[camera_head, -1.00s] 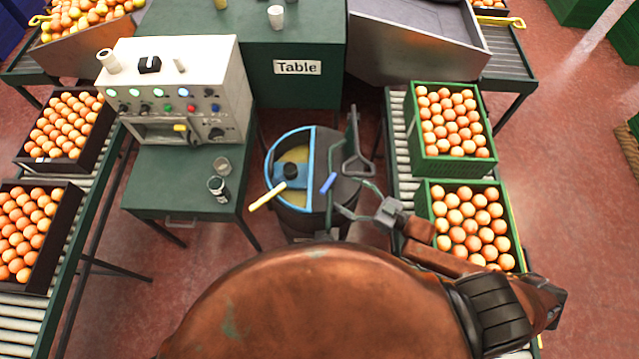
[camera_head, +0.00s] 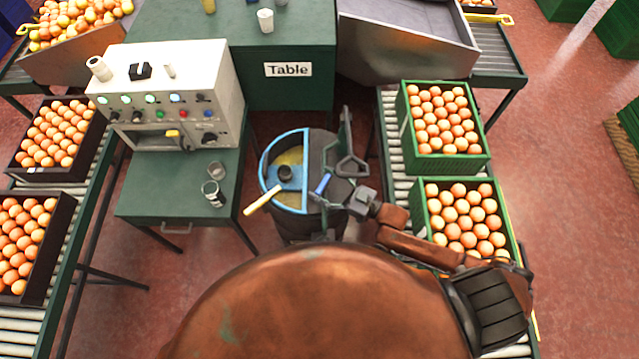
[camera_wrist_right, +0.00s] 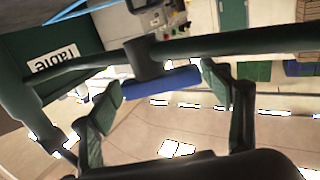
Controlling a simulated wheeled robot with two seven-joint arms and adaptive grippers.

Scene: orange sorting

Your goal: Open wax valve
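A dark drum (camera_head: 318,150) with a blue-rimmed, half-open top stands in the middle, with yellowish content inside. A short blue handle (camera_head: 322,184), seemingly the wax valve's, is on its near right side. A longer pale yellow handle (camera_head: 262,200) sticks out at the near left. My right gripper (camera_head: 331,190) is at the drum's right side, close to the blue handle. In the right wrist view its fingers (camera_wrist_right: 163,88) are spread, with the blue handle (camera_wrist_right: 175,81) across the space ahead of them. I cannot tell whether they touch it. My left gripper is out of view.
Green crates of oranges (camera_head: 420,160) stand on the roller conveyor at the right, close to my right arm. A green bench (camera_head: 170,195) with a white control box (camera_head: 190,85) and small cups is at the left. The labelled table (camera_head: 300,95) is behind the drum.

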